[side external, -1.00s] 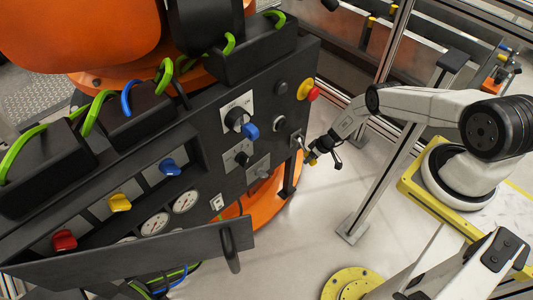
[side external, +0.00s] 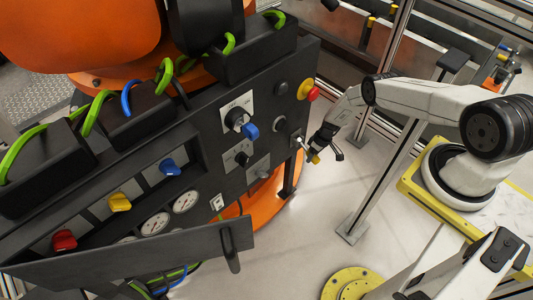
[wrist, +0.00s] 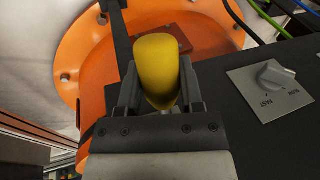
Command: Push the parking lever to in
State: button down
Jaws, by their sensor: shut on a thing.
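The parking lever sits at the right edge of the black panel in the side external view. Its yellow knob (side external: 315,158) stands out from the panel on a thin metal rod. My gripper (side external: 318,149) is at this knob, to the right of the panel. In the wrist view the yellow knob (wrist: 158,68) sits between the two fingers of my gripper (wrist: 160,88), which is shut on it. The rod and the lever's mount are hidden behind the knob and fingers in the wrist view. I cannot read any lever marking.
The black panel (side external: 185,218) carries a red and yellow stop button (side external: 312,93), a blue-handled switch (side external: 250,132) and coloured knobs. A grey selector switch (wrist: 270,74) lies right of the fingers. A metal post (side external: 383,180) stands right of my gripper.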

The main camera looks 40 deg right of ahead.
jog(key=shift+s+r+g, duration=0.2)
jog(key=shift+r+g, duration=0.8)
jog(key=shift+g, duration=0.4)
jog(key=shift+r, duration=0.15)
jog(key=shift+c, duration=1.2)
grip_release()
jog(key=shift+f, duration=0.2)
